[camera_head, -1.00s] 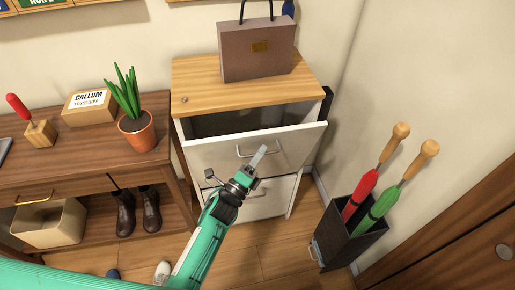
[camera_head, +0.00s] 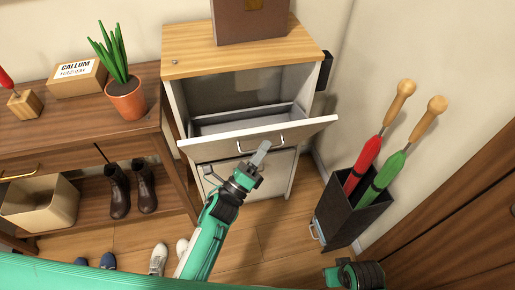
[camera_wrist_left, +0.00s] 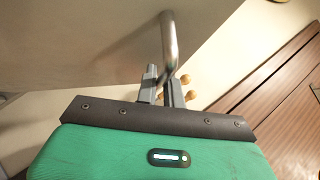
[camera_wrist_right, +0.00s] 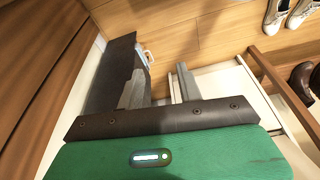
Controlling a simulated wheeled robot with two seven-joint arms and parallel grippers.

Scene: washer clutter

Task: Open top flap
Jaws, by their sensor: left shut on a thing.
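The white top flap (camera_head: 215,148) of the shoe cabinet is tilted outward and down, with a grey inner tray (camera_head: 245,119) showing behind it. Its metal bar handle (camera_head: 244,149) is on the front face and also shows in the left wrist view (camera_wrist_left: 169,45). My left gripper (camera_head: 262,152) is shut on the handle; in the left wrist view its fingers (camera_wrist_left: 163,82) sit at the bar's lower end. My right gripper (camera_wrist_right: 158,87) is open and empty, away from the flap, seen in the right wrist view.
A lower flap (camera_head: 270,178) is below, closed. A brown bag (camera_head: 250,20) stands on the wooden cabinet top (camera_head: 200,55). A dark umbrella stand (camera_head: 345,215) with red and green umbrellas is at right. A wooden console with a potted plant (camera_head: 126,100) is at left.

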